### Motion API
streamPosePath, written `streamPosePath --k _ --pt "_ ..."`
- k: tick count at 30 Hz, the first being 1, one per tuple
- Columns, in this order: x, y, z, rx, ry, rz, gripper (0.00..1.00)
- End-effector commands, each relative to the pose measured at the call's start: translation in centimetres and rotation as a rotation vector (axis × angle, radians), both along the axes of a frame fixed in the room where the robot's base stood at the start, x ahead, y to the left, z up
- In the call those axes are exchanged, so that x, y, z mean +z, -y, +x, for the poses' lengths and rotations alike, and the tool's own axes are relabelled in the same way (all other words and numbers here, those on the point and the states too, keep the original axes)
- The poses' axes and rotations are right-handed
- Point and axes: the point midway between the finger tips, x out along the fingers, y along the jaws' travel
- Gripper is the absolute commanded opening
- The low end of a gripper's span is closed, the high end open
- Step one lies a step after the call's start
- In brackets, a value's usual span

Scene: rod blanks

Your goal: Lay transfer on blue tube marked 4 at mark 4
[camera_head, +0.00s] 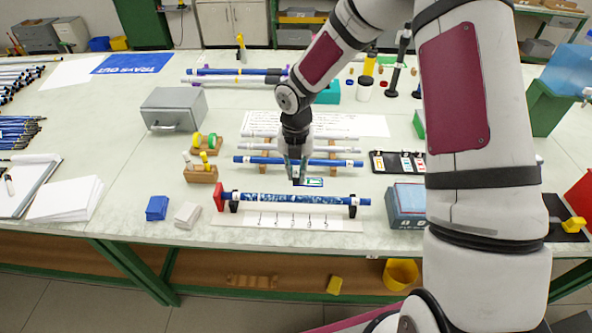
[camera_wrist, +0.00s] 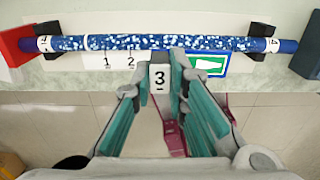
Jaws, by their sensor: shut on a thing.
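The blue tube (camera_head: 290,199) lies level across two black supports beside a red end block. In the wrist view the tube (camera_wrist: 150,43) has white-speckled blue along its middle and a white band marked 4 at its right end. My gripper (camera_head: 298,180) is shut on a small blue-edged transfer (camera_head: 314,182). In the wrist view the transfer (camera_wrist: 212,64) shows a green and white face just right of the fingertips (camera_wrist: 178,58), apparently above the strip. Mark 4 is hidden in the wrist view.
A white numbered strip (camera_head: 290,221) lies in front of the tube. Another blue tube (camera_head: 268,161) lies behind. A grey-blue box (camera_head: 406,207) stands right, and blue (camera_head: 157,208) and white (camera_head: 187,215) blocks lie left. The bench's front edge is close.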

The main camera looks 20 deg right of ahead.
Motion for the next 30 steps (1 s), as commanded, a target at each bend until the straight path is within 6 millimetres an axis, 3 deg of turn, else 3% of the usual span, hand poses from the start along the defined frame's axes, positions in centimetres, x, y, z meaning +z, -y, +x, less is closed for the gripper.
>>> streamPosePath --k 18,30 --pt "-4.9 0.0 0.0 -0.003 -0.001 -0.001 0.00" --pt "-5.5 0.0 0.0 -0.004 0.000 0.000 0.00"
